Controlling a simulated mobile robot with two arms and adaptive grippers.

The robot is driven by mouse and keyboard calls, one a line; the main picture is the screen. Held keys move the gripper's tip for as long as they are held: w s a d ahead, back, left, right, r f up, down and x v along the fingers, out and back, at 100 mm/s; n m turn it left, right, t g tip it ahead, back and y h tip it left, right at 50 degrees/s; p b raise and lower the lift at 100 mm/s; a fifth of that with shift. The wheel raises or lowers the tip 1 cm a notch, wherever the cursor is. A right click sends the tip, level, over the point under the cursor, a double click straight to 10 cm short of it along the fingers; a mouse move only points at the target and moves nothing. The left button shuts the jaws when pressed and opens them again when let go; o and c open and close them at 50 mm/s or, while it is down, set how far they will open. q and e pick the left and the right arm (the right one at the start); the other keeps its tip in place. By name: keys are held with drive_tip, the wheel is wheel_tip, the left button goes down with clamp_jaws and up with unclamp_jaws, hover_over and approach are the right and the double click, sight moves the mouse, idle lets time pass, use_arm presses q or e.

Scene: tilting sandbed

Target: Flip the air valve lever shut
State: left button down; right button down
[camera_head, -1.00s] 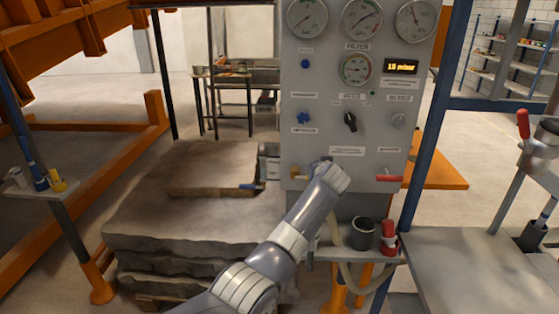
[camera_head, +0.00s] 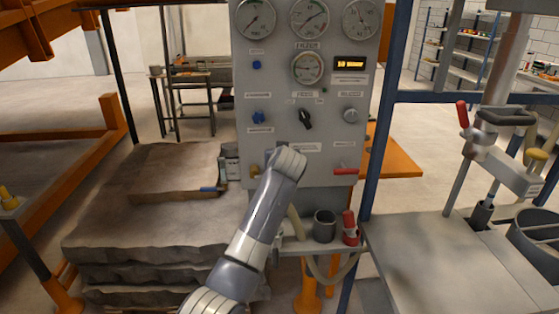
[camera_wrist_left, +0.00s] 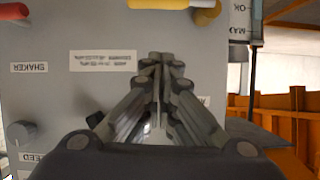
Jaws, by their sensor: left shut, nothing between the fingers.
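In the left wrist view, a yellow lever (camera_wrist_left: 160,3) crosses the top edge, with a brass valve body (camera_wrist_left: 207,12) at its right end. A red lever (camera_wrist_left: 14,11) shows at the top left. My left gripper (camera_wrist_left: 160,62) is shut and empty in front of the grey panel (camera_wrist_left: 60,110), below the yellow lever in that picture and apart from it. In the head view, my left arm covers the fingers and most of the yellow lever; a brass bit (camera_head: 254,170) shows left of my wrist. The red lever (camera_head: 345,171) sticks out to the right. Which lever is the air valve's cannot be read.
The panel carries gauges (camera_head: 308,68) and several knobs (camera_head: 305,118). Below it, a dark cup (camera_head: 324,226) and a red-topped item (camera_head: 350,228) stand on a small shelf. Stone slabs (camera_head: 150,225) lie left, a grey table (camera_head: 430,260) right. A blue post (camera_head: 385,110) borders the panel.

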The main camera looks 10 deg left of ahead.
use_arm(q)
drive_tip(key=shift+b+v, duration=0.45)
drive_tip(key=shift+v, duration=1.75)
drive_tip(key=shift+d, duration=0.2)
